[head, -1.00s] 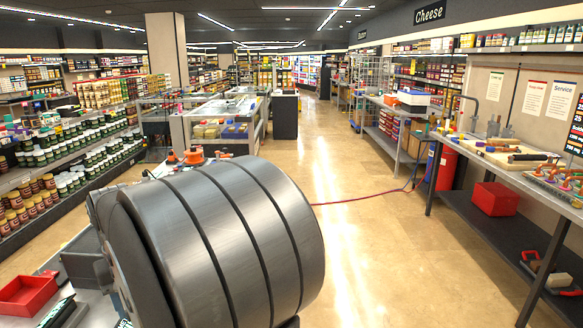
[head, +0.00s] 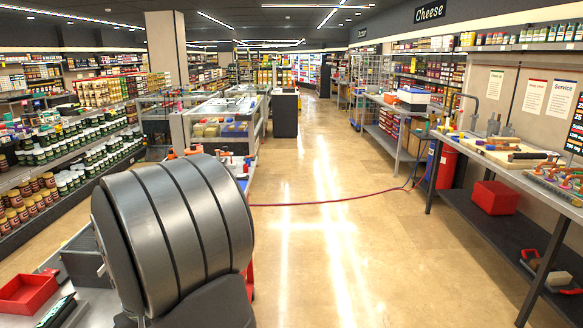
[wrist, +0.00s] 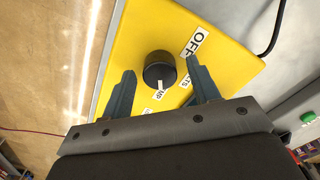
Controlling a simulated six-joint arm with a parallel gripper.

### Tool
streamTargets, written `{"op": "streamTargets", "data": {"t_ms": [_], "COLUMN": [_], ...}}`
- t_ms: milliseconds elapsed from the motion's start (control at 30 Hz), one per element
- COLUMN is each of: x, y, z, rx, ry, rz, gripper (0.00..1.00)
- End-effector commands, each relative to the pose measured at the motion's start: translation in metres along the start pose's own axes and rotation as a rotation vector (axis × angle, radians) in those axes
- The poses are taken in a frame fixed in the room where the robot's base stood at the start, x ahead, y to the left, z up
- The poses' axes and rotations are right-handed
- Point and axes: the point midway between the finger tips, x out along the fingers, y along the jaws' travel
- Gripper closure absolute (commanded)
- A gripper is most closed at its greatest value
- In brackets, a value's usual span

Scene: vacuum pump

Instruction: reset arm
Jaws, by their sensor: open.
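In the wrist view, my gripper (wrist: 160,68) is open. Its two grey fingers stand apart on either side of a round black knob (wrist: 157,66), with nothing seen between them but the knob's view behind. I cannot tell how far the fingers are from the knob. The knob sits on a yellow panel (wrist: 135,35). One label reads OFF (wrist: 196,42); other labels are partly hidden, one ending in "MP" (wrist: 157,96) and one in "TS". A white mark on the knob appears to face the "MP" label. In the head view my large grey arm link hides the gripper and panel.
A green button (wrist: 307,117) shows at the wrist view's right edge, and a black cable (wrist: 275,30) above it. In the head view a red tray (head: 27,294) lies at lower left. A workbench (head: 545,185) stands right, with a red box (head: 494,198) below.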

Motion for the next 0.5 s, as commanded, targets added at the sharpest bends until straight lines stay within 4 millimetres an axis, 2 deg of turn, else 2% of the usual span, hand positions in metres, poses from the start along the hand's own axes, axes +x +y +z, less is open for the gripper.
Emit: {"op": "streamTargets", "data": {"t_ms": [33, 500], "x": [0.0064, 0.0035], "y": [0.0, -0.0001], "z": [0.0005, 0.0], "rx": [-0.016, -0.411], "ry": [-0.001, 0.001], "rz": [0.0, 0.0], "gripper": [0.45, 0.45]}}
